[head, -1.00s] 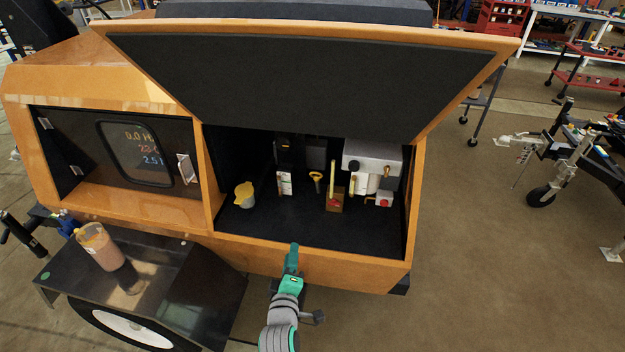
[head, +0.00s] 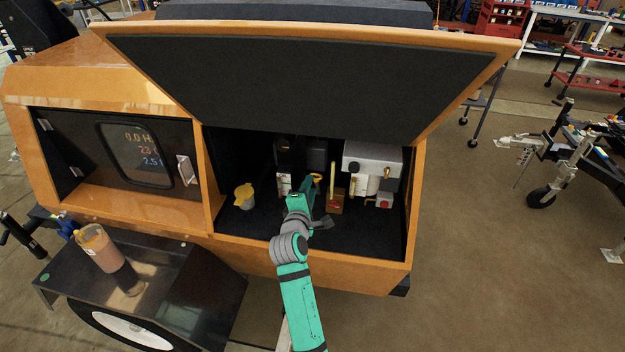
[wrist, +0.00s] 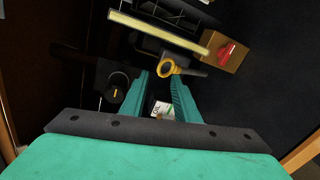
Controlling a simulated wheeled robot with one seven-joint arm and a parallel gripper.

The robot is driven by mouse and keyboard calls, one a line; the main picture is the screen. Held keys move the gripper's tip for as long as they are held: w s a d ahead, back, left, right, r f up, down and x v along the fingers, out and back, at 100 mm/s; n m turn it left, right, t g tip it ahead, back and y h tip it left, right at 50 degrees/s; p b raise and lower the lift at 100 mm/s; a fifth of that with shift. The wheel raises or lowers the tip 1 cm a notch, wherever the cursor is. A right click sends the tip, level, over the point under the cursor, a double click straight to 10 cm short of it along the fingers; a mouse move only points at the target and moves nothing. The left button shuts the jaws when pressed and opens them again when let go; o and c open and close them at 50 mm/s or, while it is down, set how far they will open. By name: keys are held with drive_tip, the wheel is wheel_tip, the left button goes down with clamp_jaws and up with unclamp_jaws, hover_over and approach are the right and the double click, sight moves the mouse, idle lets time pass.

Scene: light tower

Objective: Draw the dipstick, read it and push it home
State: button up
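The dipstick has a yellow ring handle (head: 317,177) and stands in the open engine bay; my gripper partly hides it in the head view. In the wrist view the ring (wrist: 166,68) shows at the fingertips, with a dark stem or tube running to the right. My gripper (wrist: 160,76) is open, one green finger to each side of the ring's near edge. I cannot tell whether either finger touches it. In the head view the gripper (head: 311,186) is inside the bay.
Right of the ring are a tan block with a red part (head: 335,204) and an upright yellow strip (head: 332,180). A grey jug with a yellow top (head: 244,196) stands at the left. The raised hood (head: 300,85) hangs above. A jar (head: 100,247) stands on the fender.

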drive_tip(key=x, duration=0.5)
drive_tip(key=shift+w+f, duration=0.1)
drive_tip(key=shift+w, duration=0.1)
clamp_jaws()
